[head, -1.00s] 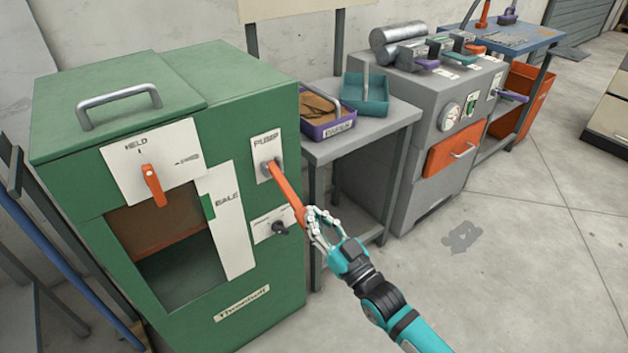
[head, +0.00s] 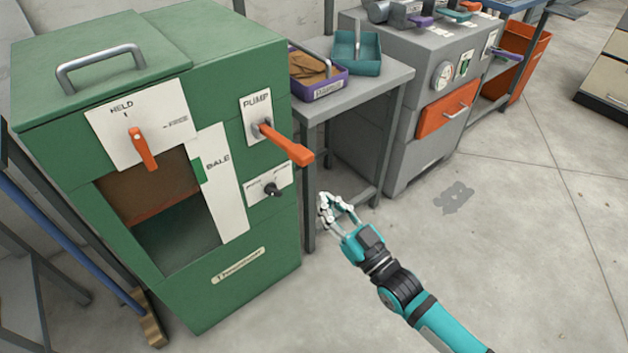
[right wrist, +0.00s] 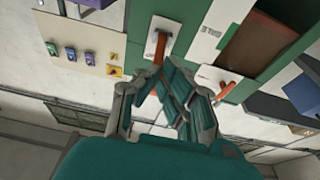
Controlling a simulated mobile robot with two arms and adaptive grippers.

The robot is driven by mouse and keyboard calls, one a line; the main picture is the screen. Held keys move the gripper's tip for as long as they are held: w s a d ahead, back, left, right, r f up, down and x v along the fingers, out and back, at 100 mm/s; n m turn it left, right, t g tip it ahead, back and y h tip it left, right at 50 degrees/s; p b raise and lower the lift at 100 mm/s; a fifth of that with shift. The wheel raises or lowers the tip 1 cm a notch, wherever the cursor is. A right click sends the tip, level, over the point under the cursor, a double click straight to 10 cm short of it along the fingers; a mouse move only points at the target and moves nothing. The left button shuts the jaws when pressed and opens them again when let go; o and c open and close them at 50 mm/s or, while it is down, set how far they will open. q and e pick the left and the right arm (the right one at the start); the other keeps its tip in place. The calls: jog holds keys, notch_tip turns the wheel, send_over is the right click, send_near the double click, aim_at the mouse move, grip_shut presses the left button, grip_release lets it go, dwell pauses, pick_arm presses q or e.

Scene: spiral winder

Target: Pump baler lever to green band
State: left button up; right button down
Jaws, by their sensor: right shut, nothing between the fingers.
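The green baler (head: 215,75) stands at the left of the head view. Its orange pump lever (head: 290,146) sticks out from the PUMP plate, roughly level, with its free end towards the right. It also shows in the right wrist view (right wrist: 160,48). The white BALE scale (head: 222,195) has a green band (head: 198,171) at its upper left edge. A brown block fills the upper part of the window beside it. My right gripper (head: 333,201) is shut and empty, below and right of the lever's end, apart from it. My left gripper is out of view.
An orange HELD lever (head: 142,150) hangs down on its plate. A black knob (head: 271,189) sits below the pump lever. A grey table with a purple tray (head: 318,83) and a teal tray (head: 358,57) stands right of the baler.

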jog(key=v, duration=0.5)
jog(key=shift+s+r, duration=0.1)
jog(key=shift+r, duration=0.05)
dwell(1.0)
